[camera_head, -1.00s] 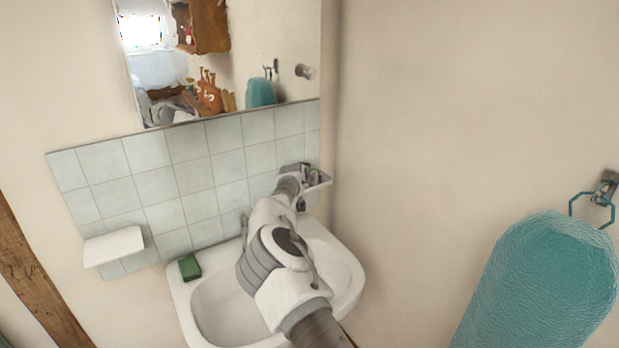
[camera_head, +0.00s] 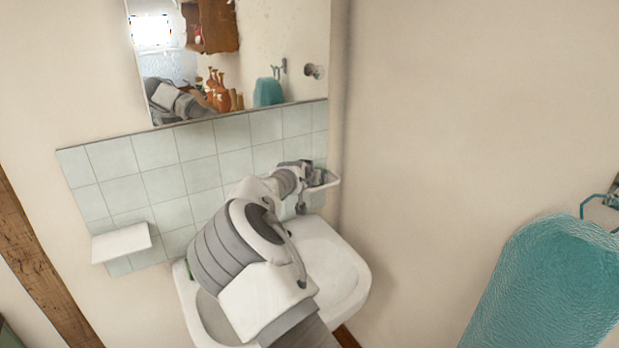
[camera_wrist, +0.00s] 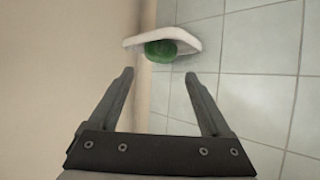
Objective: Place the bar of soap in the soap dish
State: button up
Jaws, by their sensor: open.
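In the wrist view, a rounded green piece, which looks like the bar of soap (camera_wrist: 160,50), rests in or against the white soap dish (camera_wrist: 190,43) on the wall. I cannot see fully how it sits. My gripper (camera_wrist: 160,76) is open, with its two fingers apart and nothing between them; the soap and dish lie just beyond the tips. In the head view, the dish (camera_head: 329,182) shows as a white rim on the right of the tiles, with my gripper (camera_head: 308,180) at it. The soap cannot be made out there.
The white sink (camera_head: 345,265) lies below my arm. A white shelf (camera_head: 121,243) is on the left tiles, a mirror (camera_head: 270,55) above, and a teal towel (camera_head: 545,285) at the right.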

jog(key=s+d+r+m+g+y, duration=0.1)
jog(key=s+d+r+g, duration=0.15)
jog(key=s+d, duration=0.5)
jog(key=s+d+r+m+g+y, duration=0.1)
jog(key=s+d+r+g, duration=0.15)
jog(key=s+d, duration=0.5)
jog(key=s+d+r+n, duration=0.1)
jog(key=s+r+n, duration=0.1)
jog(key=s, duration=1.6)
jog(key=s+d+r+n+g, duration=0.1)
jog(key=s+d+r+n, duration=0.1)
jog(key=s, duration=1.7)
jog(key=shift+d+r, duration=0.15)
jog(key=shift+r, duration=0.5)
jog(key=shift+s, duration=0.1)
